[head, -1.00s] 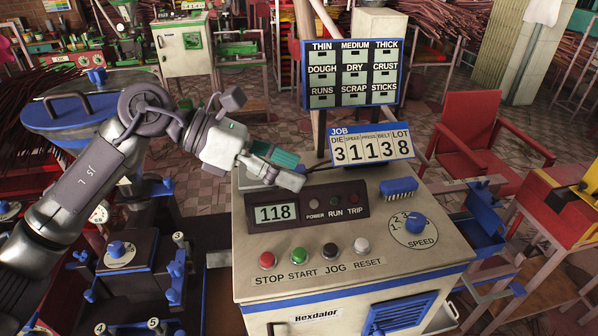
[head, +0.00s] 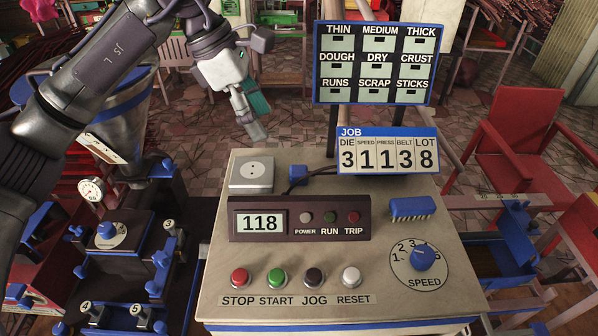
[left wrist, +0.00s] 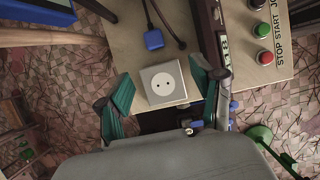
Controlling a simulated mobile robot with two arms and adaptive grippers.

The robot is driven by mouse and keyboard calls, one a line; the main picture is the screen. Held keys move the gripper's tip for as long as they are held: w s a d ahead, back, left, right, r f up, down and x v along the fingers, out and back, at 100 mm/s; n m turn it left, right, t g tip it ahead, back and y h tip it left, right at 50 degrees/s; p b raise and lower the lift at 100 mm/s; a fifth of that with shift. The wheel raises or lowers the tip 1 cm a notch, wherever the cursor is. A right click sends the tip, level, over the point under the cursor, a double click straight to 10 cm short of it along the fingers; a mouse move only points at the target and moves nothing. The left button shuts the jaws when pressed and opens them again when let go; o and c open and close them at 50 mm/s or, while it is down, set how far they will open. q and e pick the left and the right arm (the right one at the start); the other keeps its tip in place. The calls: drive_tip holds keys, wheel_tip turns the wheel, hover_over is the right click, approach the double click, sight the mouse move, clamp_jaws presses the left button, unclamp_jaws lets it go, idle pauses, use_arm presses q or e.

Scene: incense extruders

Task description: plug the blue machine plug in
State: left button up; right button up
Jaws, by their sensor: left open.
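The blue plug (head: 298,175) lies on the back of the beige machine top, behind the display box, with a dark cable running off to its right. The pale square socket (head: 251,172) with two holes is just left of it, apart from it and empty. My left gripper (head: 253,112) is above and behind the socket, open and empty, its teal fingers pointing down. In the left wrist view the socket (left wrist: 163,84) shows between the spread fingers, and the plug (left wrist: 153,39) is farther up the picture, beyond them. My right gripper is not in view.
The display box (head: 299,218) reading 118 stands just in front of the socket and plug. The JOB board (head: 388,151) rises behind and to the right. A blue brush (head: 411,208) and the speed dial (head: 422,257) are at the right.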

use_arm(q)
drive_tip(key=d+x, duration=0.1)
drive_tip(key=x, duration=0.2)
drive_tip(key=p, duration=0.2)
hover_over(297, 170)
drive_tip(key=a, duration=0.3)
drive_tip(key=f, duration=0.4)
drive_tip(key=shift+s+d+f, duration=0.2)
drive_tip(key=shift+s+f, duration=0.05)
drive_tip(key=shift+f, duration=0.05)
drive_tip(key=shift+d+f, duration=0.1)
drive_tip(key=shift+f, duration=0.25)
drive_tip(key=p+x, duration=0.2)
drive_tip(key=x, duration=0.2)
drive_tip(key=shift+w+d+f+p, duration=0.1)
drive_tip(key=shift+w+d+p, duration=0.05)
drive_tip(key=shift+w+p, duration=0.2)
drive_tip(key=shift+d+f, duration=0.2)
drive_tip(key=shift+f, duration=0.25)
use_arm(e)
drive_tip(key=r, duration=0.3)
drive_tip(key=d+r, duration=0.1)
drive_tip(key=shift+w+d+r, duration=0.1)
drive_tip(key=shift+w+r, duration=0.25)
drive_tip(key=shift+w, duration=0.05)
use_arm(q)
drive_tip(key=c, duration=1.2)
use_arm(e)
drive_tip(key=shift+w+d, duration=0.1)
